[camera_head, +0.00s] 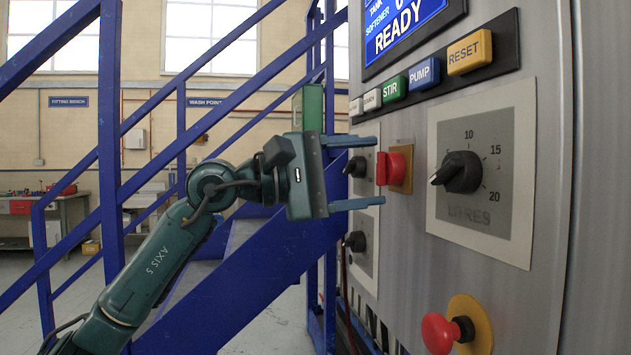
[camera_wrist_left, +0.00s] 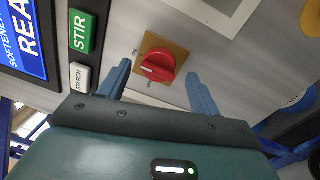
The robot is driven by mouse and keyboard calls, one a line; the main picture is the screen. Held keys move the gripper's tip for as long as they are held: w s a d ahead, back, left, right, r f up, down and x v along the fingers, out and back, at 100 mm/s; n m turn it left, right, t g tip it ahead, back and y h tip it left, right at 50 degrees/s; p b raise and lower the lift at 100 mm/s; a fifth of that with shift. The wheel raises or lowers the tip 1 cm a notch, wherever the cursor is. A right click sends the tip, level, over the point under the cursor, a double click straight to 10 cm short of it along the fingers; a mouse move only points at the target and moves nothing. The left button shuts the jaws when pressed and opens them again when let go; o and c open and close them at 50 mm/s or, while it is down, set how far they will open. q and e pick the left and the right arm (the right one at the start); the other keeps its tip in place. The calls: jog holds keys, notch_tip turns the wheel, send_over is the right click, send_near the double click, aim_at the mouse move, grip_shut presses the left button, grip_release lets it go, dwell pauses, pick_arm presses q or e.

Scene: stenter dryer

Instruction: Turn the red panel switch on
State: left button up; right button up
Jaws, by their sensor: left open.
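The red panel switch (camera_head: 393,168) is a red rotary knob on a yellow-brown square plate on the grey metal panel. It also shows in the left wrist view (camera_wrist_left: 158,66), between and beyond my fingertips, with small markings on its plate that are too small to read surely. My left gripper (camera_head: 374,171) is open and level with the switch in the head view, its two blue-grey fingers pointing at the panel, one above and one below the knob's height. In the left wrist view the fingers (camera_wrist_left: 158,78) stand either side of the knob, apart from it. My right gripper is not in view.
A black dial (camera_head: 461,172) marked in litres is right of the switch. Black knobs (camera_head: 356,167) sit left of it. Push buttons, including green STIR (camera_head: 394,89), run above. A red mushroom button (camera_head: 440,332) sticks out below. Blue stair rails (camera_head: 110,150) stand left.

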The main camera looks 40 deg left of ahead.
pick_arm(q)
jog(key=b+v, duration=0.4)
jog(key=v, duration=0.7)
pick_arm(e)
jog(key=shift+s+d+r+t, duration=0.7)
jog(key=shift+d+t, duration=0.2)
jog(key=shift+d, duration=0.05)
pick_arm(q)
jog(key=shift+f, duration=0.1)
